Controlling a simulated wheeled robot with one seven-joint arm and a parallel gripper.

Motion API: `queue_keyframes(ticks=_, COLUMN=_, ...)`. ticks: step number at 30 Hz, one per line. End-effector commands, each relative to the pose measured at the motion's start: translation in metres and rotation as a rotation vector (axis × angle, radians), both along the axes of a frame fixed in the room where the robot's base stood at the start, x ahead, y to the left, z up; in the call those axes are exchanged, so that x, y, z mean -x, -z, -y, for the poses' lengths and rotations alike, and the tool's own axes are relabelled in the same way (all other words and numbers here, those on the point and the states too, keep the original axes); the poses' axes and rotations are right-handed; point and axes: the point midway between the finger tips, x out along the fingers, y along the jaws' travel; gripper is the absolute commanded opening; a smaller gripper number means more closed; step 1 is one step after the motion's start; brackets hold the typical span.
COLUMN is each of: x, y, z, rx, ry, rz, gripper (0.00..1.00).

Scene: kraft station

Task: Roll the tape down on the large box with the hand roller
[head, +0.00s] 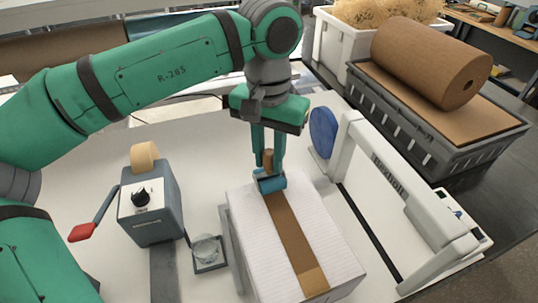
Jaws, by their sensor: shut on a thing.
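The large box (322,220) is white and stands on the table at the lower middle of the head view. A brown strip of tape (287,228) runs lengthwise along its top and over its near edge. My gripper (267,163) is above the far end of the box, pointing down. It is shut on the wooden handle of the hand roller (271,183). The roller's blue cylinder is at the far end of the tape strip, at or very near the box top. The tape directly beneath the roller is hidden.
A grey tape dispenser (150,215) with a red-handled lever stands left of the box, with a small glass dish (206,250) between them. A white frame (400,190) with a blue disc (323,132) stands to the right. A grey crate (430,130) bears a brown paper roll (430,62).

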Motion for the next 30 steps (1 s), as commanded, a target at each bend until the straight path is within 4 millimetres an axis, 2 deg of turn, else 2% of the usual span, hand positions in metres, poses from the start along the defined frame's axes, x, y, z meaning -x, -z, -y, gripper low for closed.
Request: queue_keyframes(ticks=30, x=0.0, y=0.01, z=0.0, rx=0.0, ry=0.0, rz=0.0, gripper=0.06)
